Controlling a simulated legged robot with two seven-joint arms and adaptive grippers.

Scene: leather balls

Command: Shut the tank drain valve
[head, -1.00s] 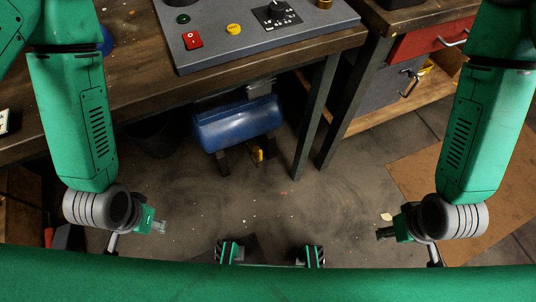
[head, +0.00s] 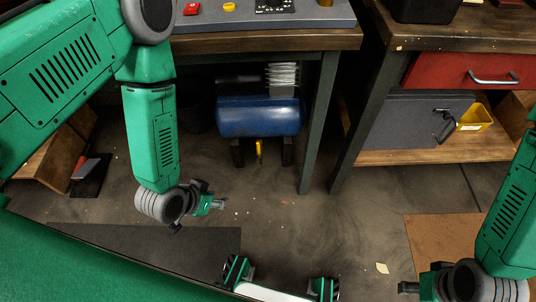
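A blue tank (head: 259,117) lies on its side on dark feet under the workbench. A small yellow valve handle (head: 259,149) hangs down beneath the middle of the tank; it points roughly straight down. My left gripper (head: 219,204) is in front of the tank, nearer to me and a little left of the handle, apart from it. It points right, and its fingers are too small to tell open from shut. My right gripper (head: 405,288) is at the lower right, far from the valve, pointing left. Its fingers are dark and unclear.
The workbench (head: 270,41) overhangs the tank, and its leg (head: 319,125) stands right of it. A cabinet with a red drawer (head: 462,72) and a yellow bin (head: 475,118) is at the right. The floor (head: 300,222) before the tank is mostly clear.

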